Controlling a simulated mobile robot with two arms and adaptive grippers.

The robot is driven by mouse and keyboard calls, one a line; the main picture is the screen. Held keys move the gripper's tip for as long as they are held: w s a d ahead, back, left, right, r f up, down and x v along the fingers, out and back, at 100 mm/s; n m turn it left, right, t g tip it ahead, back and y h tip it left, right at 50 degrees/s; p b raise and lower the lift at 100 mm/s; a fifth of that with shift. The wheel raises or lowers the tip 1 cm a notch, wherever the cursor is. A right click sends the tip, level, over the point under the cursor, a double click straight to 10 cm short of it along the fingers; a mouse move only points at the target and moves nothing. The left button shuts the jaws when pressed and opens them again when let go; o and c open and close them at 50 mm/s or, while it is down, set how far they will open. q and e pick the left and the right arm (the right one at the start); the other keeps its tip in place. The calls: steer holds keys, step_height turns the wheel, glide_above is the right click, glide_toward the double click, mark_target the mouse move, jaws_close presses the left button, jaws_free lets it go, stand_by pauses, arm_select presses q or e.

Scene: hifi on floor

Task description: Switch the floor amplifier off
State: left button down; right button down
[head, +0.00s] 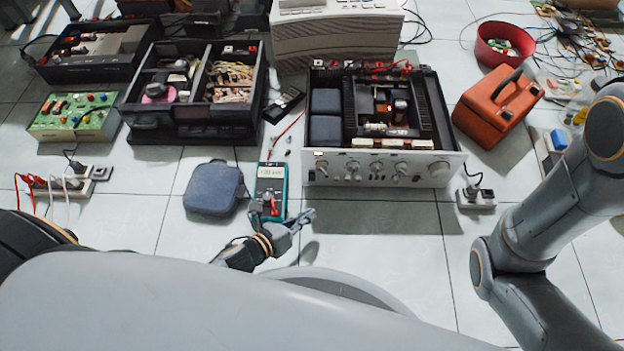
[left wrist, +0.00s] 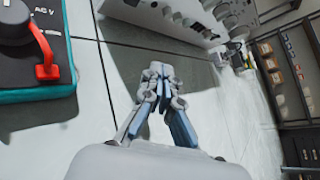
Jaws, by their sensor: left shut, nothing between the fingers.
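The amplifier (head: 437,170) stands on the floor at centre right in the head view, its top open and its silver front panel facing me. Several knobs line the panel, with a small control near its left end; the switch's position is too small to tell. The panel (left wrist: 128,12) also shows at the top of the left wrist view. My left gripper (head: 309,215) is shut and empty, low over the floor in front of the panel's left end, apart from it. Its closed fingertips (left wrist: 160,70) show in the left wrist view. My right gripper is out of view.
A teal multimeter (head: 269,190) lies left of the amplifier, close to my left gripper; its edge (left wrist: 62,98) shows in the left wrist view. A blue pouch (head: 213,188), orange case (head: 497,107) and power strip (head: 476,199) stand nearby. Floor before the amplifier is clear.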

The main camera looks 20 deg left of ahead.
mark_target(312, 177)
arm_select(q)
steer(key=w, duration=0.2)
steer(key=w+a+b, duration=0.1)
steer(key=w, duration=0.1)
steer(key=w+f, duration=0.1)
steer(key=w, duration=0.1)
steer(key=shift+w+a+f, duration=0.1)
steer(key=shift+a, duration=0.05)
steer(key=shift+w+a+b, duration=0.3)
steer(key=shift+w, duration=0.6)
stand_by(0.7)
steer(key=shift+w+a, duration=0.1)
steer(key=shift+w, duration=0.3)
steer(key=shift+w+a+f, duration=0.1)
steer(key=shift+w, duration=0.15)
stand_by(0.5)
steer(key=shift+s, duration=0.1)
steer(key=shift+s+d, duration=0.2)
steer(key=shift+s, duration=0.4)
